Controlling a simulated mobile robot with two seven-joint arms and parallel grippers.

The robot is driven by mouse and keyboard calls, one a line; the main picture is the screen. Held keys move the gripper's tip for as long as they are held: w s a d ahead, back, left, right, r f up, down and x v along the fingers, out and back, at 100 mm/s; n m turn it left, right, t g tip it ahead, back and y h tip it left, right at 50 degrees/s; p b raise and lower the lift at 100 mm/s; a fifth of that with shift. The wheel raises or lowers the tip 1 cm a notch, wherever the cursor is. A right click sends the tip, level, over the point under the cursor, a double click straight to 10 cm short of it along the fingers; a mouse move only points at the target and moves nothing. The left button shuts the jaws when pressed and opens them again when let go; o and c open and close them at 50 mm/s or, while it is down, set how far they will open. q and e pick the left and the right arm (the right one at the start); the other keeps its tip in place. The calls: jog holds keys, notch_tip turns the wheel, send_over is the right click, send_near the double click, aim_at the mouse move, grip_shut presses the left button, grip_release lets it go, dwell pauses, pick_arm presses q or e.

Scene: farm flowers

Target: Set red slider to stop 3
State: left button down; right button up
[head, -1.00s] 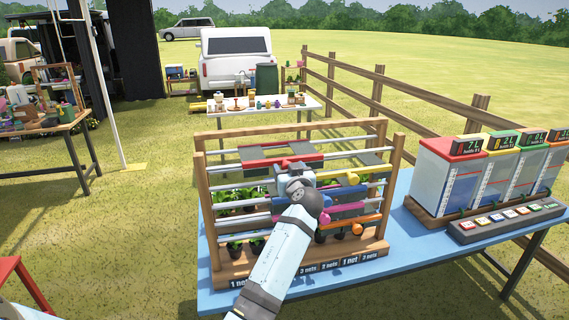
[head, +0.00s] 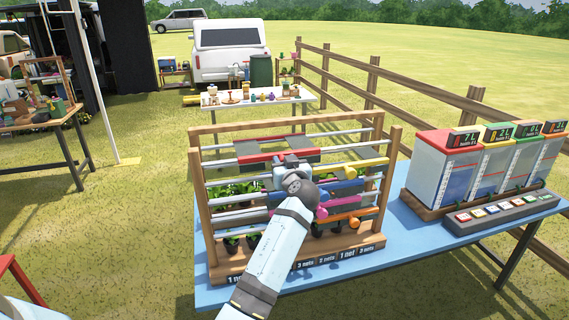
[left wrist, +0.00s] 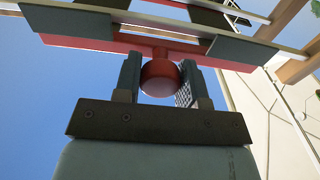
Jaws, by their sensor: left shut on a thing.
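The red slider (head: 250,158) sits on upper rails of the wooden rack (head: 201,232) in the head view, left of the rack's middle. Its red bar (left wrist: 130,46) and round red knob (left wrist: 160,78) show in the left wrist view. My left gripper (head: 287,168) is at the rack's front, and its fingers (left wrist: 158,88) are shut on the knob from both sides. My arm and gripper hide part of the slider's front and several stop labels below. My right gripper is not in view.
Yellow (head: 364,163), blue (head: 348,187), pink (head: 345,205) and orange (head: 345,223) sliders lie close to the right and below. Potted plants stand behind the rails. Right of the rack are clear tanks (head: 447,175) and a button panel (head: 505,209) on the blue table (head: 215,298).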

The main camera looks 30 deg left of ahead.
aim_at(309, 154)
pick_arm(q)
jog(key=shift+w+d+f+b, duration=0.15)
jog(key=shift+w+b, duration=0.05)
jog(key=shift+b, duration=0.15)
jog(key=w+d+b, duration=0.2)
jog(key=b, duration=0.1)
jog(key=w+d+b, duration=0.2)
jog(key=w+b, duration=0.1)
jog(key=shift+w+d+f+b, duration=0.1)
jog(key=shift+w+d+b, duration=0.05)
jog(key=shift+d+b, duration=0.15)
jog(key=shift+w+d+r+b, duration=0.2)
jog(key=shift+w+d+b, duration=0.05)
jog(key=shift+w+b, duration=0.15)
jog(key=shift+r, duration=0.1)
jog(key=c, duration=0.7)
grip_release()
